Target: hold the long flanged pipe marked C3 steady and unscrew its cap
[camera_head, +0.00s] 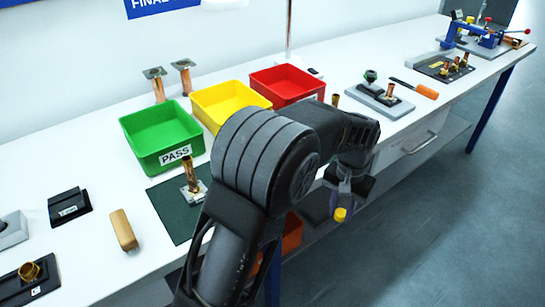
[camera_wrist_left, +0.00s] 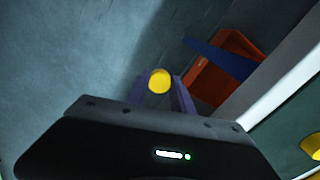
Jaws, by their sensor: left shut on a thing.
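My left gripper (camera_head: 344,200) is off the table's front edge, over the floor. Its purple fingers are shut on a yellow round piece (camera_head: 340,214), which also shows between the fingertips in the left wrist view (camera_wrist_left: 159,81). I cannot tell whether this piece is a cap. A copper pipe (camera_head: 190,172) with a flanged foot stands upright on the dark green mat (camera_head: 163,198). Two more flanged pipes (camera_head: 156,83) stand behind the green bin, flanges up. No C3 mark is readable on any pipe. My right gripper is not in view.
Green (camera_head: 150,148), yellow (camera_head: 210,98) and red (camera_head: 287,80) bins stand along the back. A tan block (camera_head: 123,230) and a black plate with a brass ring (camera_head: 30,271) lie at the left. An orange bin (camera_wrist_left: 222,70) is below the table.

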